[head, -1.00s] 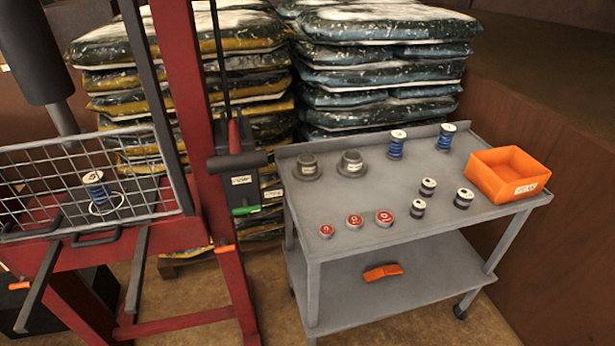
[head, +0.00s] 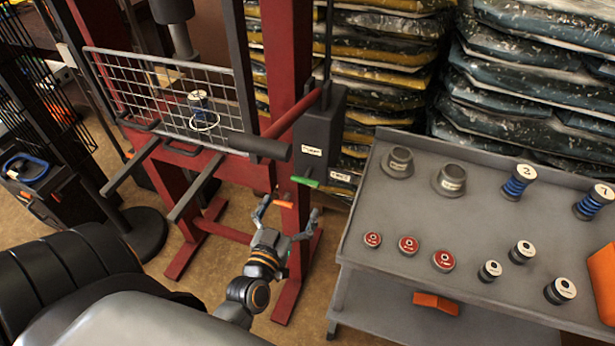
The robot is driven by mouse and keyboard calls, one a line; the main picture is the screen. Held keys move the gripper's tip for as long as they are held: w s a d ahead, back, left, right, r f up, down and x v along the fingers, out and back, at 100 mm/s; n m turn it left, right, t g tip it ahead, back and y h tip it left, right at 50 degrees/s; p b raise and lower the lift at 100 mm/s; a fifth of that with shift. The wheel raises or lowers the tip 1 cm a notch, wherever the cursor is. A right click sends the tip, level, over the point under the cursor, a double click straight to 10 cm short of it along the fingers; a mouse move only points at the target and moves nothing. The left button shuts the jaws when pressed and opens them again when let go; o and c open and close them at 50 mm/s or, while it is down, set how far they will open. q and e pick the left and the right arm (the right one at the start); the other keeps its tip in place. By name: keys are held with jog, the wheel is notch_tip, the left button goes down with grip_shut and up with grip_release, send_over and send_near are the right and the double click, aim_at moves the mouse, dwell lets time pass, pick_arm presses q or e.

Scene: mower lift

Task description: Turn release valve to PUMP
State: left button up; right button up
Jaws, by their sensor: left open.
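The dark pump unit (head: 318,130) is on the red press frame (head: 285,75), with small white labels on and beside it. A green lever (head: 305,182) sticks out at its foot; I take it for the release valve, and its label text is too small to read. An orange lever (head: 283,204) sits just below, on the red post. My left gripper (head: 287,212) is open and empty, fingers pointing up towards the press. Its fingers appear on either side of the orange lever in the picture, below the green one; contact cannot be told. My right gripper is out of view.
A pump handle with a black grip (head: 258,147) juts out above the levers. A grey cart (head: 400,275) with spools and red-topped pieces stands close on the right. A wire guard (head: 165,90) covers the press at left. Stacked bags (head: 385,60) stand behind.

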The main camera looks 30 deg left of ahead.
aim_at(304, 183)
pick_arm(q)
jog(key=p+x, duration=0.1)
jog(key=x, duration=0.8)
jog(key=shift+d, duration=0.2)
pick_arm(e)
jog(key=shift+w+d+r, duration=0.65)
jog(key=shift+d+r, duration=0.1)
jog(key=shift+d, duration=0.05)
pick_arm(q)
jog(key=c, duration=1)
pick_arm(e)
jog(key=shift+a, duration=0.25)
